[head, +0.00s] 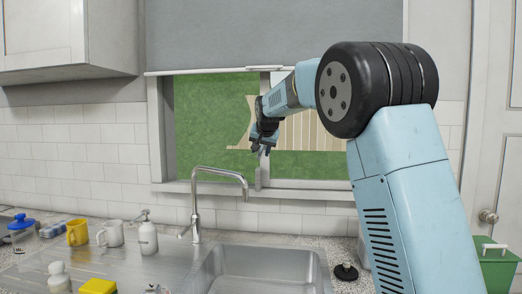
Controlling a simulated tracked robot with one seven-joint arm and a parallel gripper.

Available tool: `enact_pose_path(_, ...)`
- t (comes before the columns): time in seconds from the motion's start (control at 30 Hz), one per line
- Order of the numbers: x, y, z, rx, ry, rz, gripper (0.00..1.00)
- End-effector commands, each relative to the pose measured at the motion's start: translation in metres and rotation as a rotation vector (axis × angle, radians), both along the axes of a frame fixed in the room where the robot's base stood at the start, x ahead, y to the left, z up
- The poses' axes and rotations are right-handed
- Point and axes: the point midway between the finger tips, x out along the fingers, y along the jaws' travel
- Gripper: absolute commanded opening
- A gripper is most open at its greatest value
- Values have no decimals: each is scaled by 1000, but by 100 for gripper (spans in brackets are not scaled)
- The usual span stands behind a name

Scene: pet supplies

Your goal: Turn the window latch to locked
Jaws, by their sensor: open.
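The window (155,130) is behind the sink, with a pale frame and an upright centre bar. My gripper (262,152) is in front of this centre bar, pointing down, with its fingers apart and nothing seen between them. A narrow grey upright piece (258,178) shows just below the fingers, near the sill. I cannot tell whether it is the latch or part of the frame. No latch can be made out clearly, and my gripper and arm cover part of the centre bar.
A grey blind (270,35) covers the window's top. A curved tap (196,205) rises behind the steel sink (260,270), below my gripper. A soap bottle (148,238), white mug (112,233) and yellow mug (77,232) stand left. A green bin (496,270) is at right.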

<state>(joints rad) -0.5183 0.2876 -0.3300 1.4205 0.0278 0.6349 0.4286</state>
Motion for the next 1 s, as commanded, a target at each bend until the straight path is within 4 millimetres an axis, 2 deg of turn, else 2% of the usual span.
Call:
enact_pose_path(0.17,0,0,0,0,0,0,40)
enact_pose_path(0.6,0,-1,0,1,0,-1,0)
enact_pose_path(1.0,0,-1,0,1,-1,-2,0)
